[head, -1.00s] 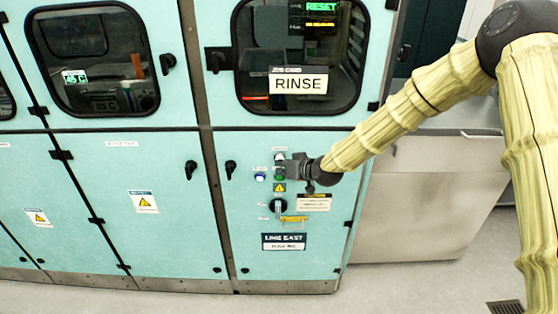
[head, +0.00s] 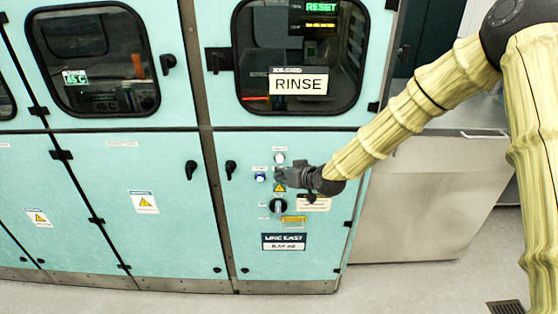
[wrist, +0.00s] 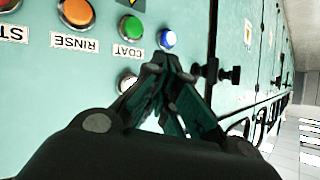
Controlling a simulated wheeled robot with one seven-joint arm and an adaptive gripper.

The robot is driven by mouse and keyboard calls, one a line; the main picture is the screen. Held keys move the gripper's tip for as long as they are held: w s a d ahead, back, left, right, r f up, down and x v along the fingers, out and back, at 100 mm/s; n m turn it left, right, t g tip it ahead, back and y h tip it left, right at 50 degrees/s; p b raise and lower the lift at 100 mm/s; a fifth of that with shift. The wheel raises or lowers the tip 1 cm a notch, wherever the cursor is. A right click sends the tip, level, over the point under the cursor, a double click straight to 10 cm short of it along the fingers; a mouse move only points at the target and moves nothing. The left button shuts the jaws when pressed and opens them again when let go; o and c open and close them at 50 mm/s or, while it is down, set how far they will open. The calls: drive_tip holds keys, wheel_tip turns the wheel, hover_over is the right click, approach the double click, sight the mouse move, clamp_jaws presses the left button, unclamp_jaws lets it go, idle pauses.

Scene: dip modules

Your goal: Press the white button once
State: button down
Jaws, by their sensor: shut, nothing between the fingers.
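The white button (head: 280,158) is on the teal cabinet front, just above my gripper (head: 280,177) in the head view. It also shows in the wrist view (wrist: 127,82), partly covered by a finger. My gripper in the wrist view (wrist: 165,70) is shut, with its fingertips together and nothing between them. The tips are beside the white button in that picture, toward the blue button (wrist: 167,39). I cannot tell whether they touch the panel.
A green button (wrist: 131,27) and an orange button (wrist: 76,12) are close by on the same panel. A dark rotary knob (head: 278,205) is below my gripper. A window with a RINSE sign (head: 298,84) and a lit RESET display (head: 321,7) is above.

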drive_tip(key=shift+s, duration=1.35)
drive_tip(key=s+d+f+m+g+h, duration=0.2)
drive_tip(key=s+d+f, duration=0.3)
drive_tip(key=s+f, duration=0.65)
drive_tip(key=s+d+f+m+g+h, duration=0.1)
drive_tip(key=s+d+f+g+h, duration=0.2)
drive_tip(key=s+f, duration=0.85)
drive_tip(key=s+d+f+g+h, duration=0.1)
drive_tip(key=s+d+f, duration=0.2)
drive_tip(key=s, duration=0.5)
drive_tip(key=s+d+f+m+g, duration=0.1)
drive_tip(key=s+d+f+g, duration=0.1)
drive_tip(key=s+d, duration=0.4)
drive_tip(key=s+d+f+m+g+h, duration=0.1)
drive_tip(key=s+d+f, duration=0.2)
drive_tip(key=s, duration=0.9)
drive_tip(key=shift+s+d+f+g+h, duration=0.3)
drive_tip(key=shift+d+f+g, duration=0.1)
drive_tip(key=shift+d, duration=0.5)
